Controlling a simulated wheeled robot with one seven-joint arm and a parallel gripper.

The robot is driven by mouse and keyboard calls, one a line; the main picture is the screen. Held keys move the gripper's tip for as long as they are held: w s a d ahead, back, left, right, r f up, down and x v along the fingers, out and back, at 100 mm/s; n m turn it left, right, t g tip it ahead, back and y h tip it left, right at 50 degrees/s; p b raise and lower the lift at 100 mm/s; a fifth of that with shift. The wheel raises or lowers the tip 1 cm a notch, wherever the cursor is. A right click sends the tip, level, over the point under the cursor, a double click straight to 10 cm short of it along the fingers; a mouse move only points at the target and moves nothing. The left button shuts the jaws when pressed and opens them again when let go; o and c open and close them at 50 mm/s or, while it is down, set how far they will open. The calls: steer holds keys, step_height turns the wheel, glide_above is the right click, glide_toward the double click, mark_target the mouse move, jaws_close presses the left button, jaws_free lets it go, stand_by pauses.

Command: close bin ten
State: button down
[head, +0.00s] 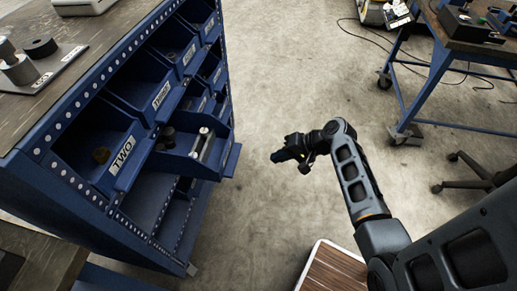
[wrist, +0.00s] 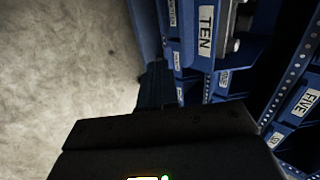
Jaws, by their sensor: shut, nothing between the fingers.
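Bin ten (wrist: 206,30), blue with a white TEN label, shows at the top of the wrist view with metal parts inside. In the head view, a blue bin (head: 208,170) stands pulled out from the cabinet's face, holding metal rods and dark round pieces. It looks like the same bin, but its label is hidden there. My gripper (head: 278,157) is shut and empty, to the right of the pulled-out bin, apart from it over the floor. In the wrist view my gripper's dark fingers (wrist: 152,86) are beside the bins, left of the TEN label.
The blue cabinet (head: 60,172) holds several other labelled bins, such as bin two (head: 122,152) and bin five (wrist: 311,101). A wood-topped surface (head: 325,272) is at the bottom. A wheeled workbench (head: 440,65) and chair (head: 485,175) stand right. The floor between is clear.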

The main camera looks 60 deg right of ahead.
mark_target(198, 150)
steer(key=w+a+f, duration=0.2)
steer(key=w+f, duration=0.4)
steer(key=w, duration=0.5)
steer(key=shift+w+a, duration=0.1)
steer(key=shift+a, duration=0.05)
stand_by(0.3)
steer(key=w+a+b, duration=0.1)
steer(key=w, duration=0.4)
steer(key=w+a+b, duration=0.2)
steer(key=w, duration=0.2)
steer(key=w+a+b, duration=0.1)
steer(key=w+a, duration=0.1)
steer(key=w, duration=0.3)
steer(key=shift+w+a+f, duration=0.1)
steer(key=shift+w+f, duration=0.05)
steer(key=shift+w, duration=0.2)
steer(key=shift+w+a+r, duration=0.2)
steer(key=shift+w+a, duration=0.05)
steer(key=shift+w, duration=0.3)
steer(key=shift+w+b, duration=0.1)
steer(key=shift+b, duration=0.2)
